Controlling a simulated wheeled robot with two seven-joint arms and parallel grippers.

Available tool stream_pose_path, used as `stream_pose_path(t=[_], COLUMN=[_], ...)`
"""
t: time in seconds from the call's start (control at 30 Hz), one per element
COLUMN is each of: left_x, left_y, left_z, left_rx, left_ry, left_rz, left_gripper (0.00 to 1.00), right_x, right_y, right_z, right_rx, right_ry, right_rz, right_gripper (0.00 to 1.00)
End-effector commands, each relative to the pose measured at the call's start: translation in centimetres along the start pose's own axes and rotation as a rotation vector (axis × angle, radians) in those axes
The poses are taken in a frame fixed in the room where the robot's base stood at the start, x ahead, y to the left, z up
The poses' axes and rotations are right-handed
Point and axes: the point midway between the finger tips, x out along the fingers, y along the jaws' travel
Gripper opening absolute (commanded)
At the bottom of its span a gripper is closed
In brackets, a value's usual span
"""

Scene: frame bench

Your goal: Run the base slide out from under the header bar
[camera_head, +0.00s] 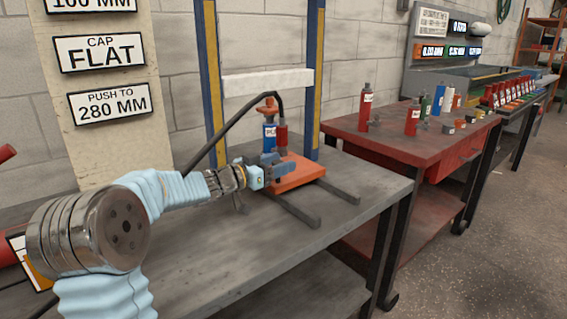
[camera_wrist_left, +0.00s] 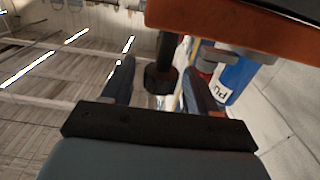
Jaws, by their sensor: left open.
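The base slide (camera_head: 303,174) is an orange plate on two dark rails at the frame's foot. A blue cylinder (camera_head: 269,136) and a red cylinder (camera_head: 282,138) stand at its back left. The pale header bar (camera_head: 268,82) spans the two posts above and behind them. My left gripper (camera_head: 284,166) is open at the slide's left edge. In the left wrist view, the open fingers (camera_wrist_left: 160,85) stand either side of a dark knob (camera_wrist_left: 158,80) below the orange plate (camera_wrist_left: 230,28); contact is unclear. The labelled blue cylinder shows there too (camera_wrist_left: 236,72). My right gripper is out of view.
Blue-and-yellow posts (camera_head: 316,80) flank the header bar. A black hose (camera_head: 222,127) arches from the left over the cylinders. The grey bench top (camera_head: 250,248) is clear in front. A red bench (camera_head: 400,135) with several small bottles stands to the right.

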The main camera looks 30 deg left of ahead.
Motion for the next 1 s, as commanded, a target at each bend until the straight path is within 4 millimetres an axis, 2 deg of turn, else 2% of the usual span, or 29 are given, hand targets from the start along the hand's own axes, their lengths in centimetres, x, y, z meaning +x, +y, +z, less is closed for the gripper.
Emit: stream_pose_path(t=[0.1,0.2,0.47,0.57,0.87,1.0], left_x=[1.3,1.8,1.9,1.9,1.9,1.9], left_y=[0.0,0.0,0.0,0.0,0.0,0.0], left_z=[0.0,-0.1,-0.1,-0.1,-0.1,-0.1], left_rx=[0.000,0.000,0.000,0.000,0.000,0.000], left_ry=[0.000,0.001,0.001,0.001,0.001,0.001], left_rz=[0.000,-0.001,-0.001,-0.001,-0.001,-0.001], left_gripper=[0.59,0.59,0.59,0.46,0.01,0.00], right_x=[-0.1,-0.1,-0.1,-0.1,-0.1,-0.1], right_y=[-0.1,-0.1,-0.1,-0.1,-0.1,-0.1], right_z=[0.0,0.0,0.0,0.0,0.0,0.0], right_rx=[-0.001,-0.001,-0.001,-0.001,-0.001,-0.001], right_ry=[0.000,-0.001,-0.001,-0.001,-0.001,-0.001], right_rz=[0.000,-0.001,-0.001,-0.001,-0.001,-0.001], right_gripper=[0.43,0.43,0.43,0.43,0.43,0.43])
